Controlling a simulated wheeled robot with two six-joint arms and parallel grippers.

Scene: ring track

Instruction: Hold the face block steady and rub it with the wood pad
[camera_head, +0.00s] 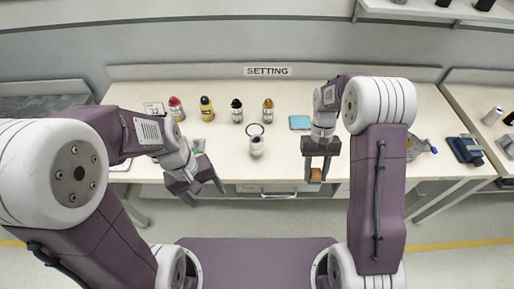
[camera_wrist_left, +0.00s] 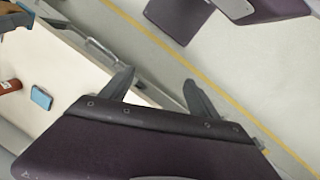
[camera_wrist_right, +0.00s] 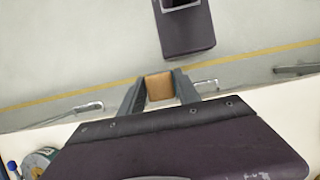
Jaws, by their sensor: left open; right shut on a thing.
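A tan, wood-coloured block (camera_head: 315,175), which looks like the wood pad, is clamped between the fingers of my right gripper (camera_head: 315,179). The right gripper holds it in the air at the table's front edge. The block also shows between the fingertips in the right wrist view (camera_wrist_right: 159,87). My left gripper (camera_head: 207,193) is open and empty, in front of the table's front edge at the left. A light-blue flat piece (camera_head: 300,122) lies on the table behind the right gripper. I cannot tell whether it is the face block; no face marking is readable.
Several small bottles, including a red-capped (camera_head: 176,108) and a yellow one (camera_head: 206,108), stand along the back of the white table (camera_head: 225,155). A white container (camera_head: 257,147) stands at the middle front. A dark blue device (camera_head: 465,150) is at the right. The front middle is mostly clear.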

